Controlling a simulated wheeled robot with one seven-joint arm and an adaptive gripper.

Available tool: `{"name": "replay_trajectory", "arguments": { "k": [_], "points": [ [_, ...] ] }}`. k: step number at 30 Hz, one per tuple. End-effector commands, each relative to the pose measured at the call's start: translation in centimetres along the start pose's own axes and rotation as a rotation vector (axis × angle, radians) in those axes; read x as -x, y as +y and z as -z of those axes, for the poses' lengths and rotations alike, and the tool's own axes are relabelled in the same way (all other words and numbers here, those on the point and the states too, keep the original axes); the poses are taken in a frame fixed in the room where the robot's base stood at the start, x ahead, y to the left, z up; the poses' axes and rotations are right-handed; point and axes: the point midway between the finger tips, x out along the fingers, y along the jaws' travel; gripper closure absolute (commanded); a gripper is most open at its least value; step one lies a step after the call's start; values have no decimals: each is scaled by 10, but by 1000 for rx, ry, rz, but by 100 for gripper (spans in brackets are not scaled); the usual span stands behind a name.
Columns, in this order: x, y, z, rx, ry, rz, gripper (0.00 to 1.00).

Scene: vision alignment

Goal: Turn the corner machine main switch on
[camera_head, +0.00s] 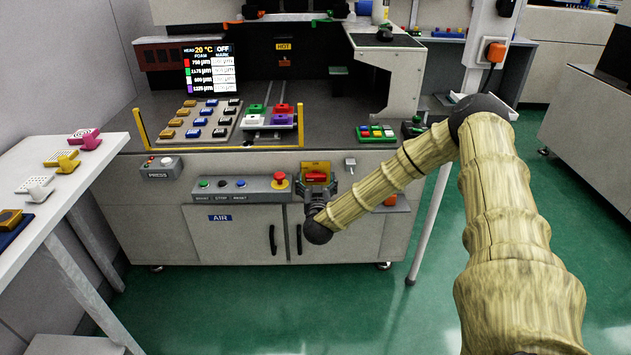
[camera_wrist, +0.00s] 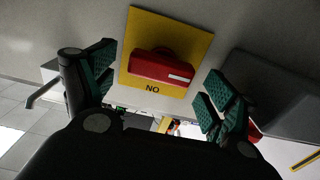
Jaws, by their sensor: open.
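The main switch is a red knob (camera_head: 316,177) on a yellow plate (camera_head: 316,166) on the front panel of the machine. In the wrist view the red knob (camera_wrist: 161,67) lies nearly level, tilted slightly down to the right, on the yellow plate (camera_wrist: 195,42). Letters reading "NO" in this view show below it on the plate. My gripper (camera_head: 316,193) is in front of the switch. In the wrist view my gripper (camera_wrist: 161,82) is open, with one green-padded finger on each side of the plate. The knob is between them, apart from both pads.
A panel with several buttons, including a red emergency stop (camera_head: 280,181), is just left of the switch. A small grey handle (camera_head: 350,163) is to its right. Cabinet doors with black handles (camera_head: 272,239) are below. A white table (camera_head: 75,190) stands at left.

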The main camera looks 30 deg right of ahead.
Motion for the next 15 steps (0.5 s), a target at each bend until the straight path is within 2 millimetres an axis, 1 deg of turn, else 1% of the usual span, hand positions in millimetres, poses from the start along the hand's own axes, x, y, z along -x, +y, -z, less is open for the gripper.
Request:
{"name": "replay_trajectory", "arguments": {
  "k": [1, 6, 14, 15],
  "points": [
    [-5, 0, 0, -1, 1, -1, 14],
    [-12, 0, 0, -1, 0, 0, 14],
    [-13, 0, 0, 0, 0, 0, 14],
    [-13, 0, 0, 0, 0, 0, 18]
  ]
}}
